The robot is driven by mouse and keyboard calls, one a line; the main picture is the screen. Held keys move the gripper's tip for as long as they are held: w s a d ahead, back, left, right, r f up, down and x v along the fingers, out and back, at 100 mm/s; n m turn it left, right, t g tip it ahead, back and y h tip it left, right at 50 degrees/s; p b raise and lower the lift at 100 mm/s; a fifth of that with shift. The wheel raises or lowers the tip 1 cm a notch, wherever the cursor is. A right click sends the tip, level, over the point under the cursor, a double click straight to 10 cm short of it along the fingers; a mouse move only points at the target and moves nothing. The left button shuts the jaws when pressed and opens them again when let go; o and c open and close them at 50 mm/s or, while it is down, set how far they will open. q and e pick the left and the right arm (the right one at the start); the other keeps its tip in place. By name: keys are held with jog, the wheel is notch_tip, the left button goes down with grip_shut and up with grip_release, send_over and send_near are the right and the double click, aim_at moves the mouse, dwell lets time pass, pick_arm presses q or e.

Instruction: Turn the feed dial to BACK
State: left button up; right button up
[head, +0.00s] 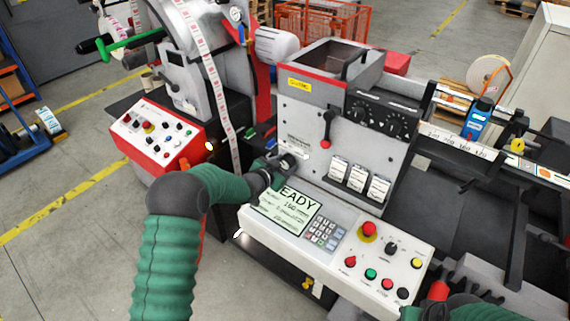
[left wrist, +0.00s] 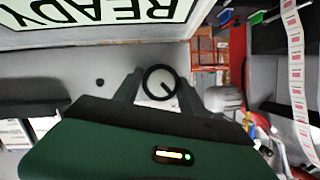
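A round dial with a pale face, a dark rim and one dark pointer line (left wrist: 160,82) shows in the left wrist view, between the fingers of my left gripper (left wrist: 159,92). The fingers stand apart, one on each side of the dial; I cannot tell whether they touch it. In the head view my left gripper (head: 283,165) is at the lower left of the grey machine panel (head: 303,120), and it and the wrist mostly hide the dial. No BACK marking is readable. My right arm (head: 465,312) shows only at the bottom right; its gripper is not visible.
Below the panel is a white console (head: 330,262) with a READY screen (head: 289,209), keypad (head: 323,232) and several buttons. A label strip (head: 222,95) runs close to the left of my gripper.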

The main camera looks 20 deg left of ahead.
pick_arm(q)
jog(key=o, duration=0.4)
jog(key=shift+f, duration=0.1)
jog(key=shift+c, duration=0.2)
jog(key=b+v, duration=0.1)
jog(key=v, duration=1.5)
jog(key=shift+s+a+b, duration=0.15)
jog(key=shift+s+b, duration=0.15)
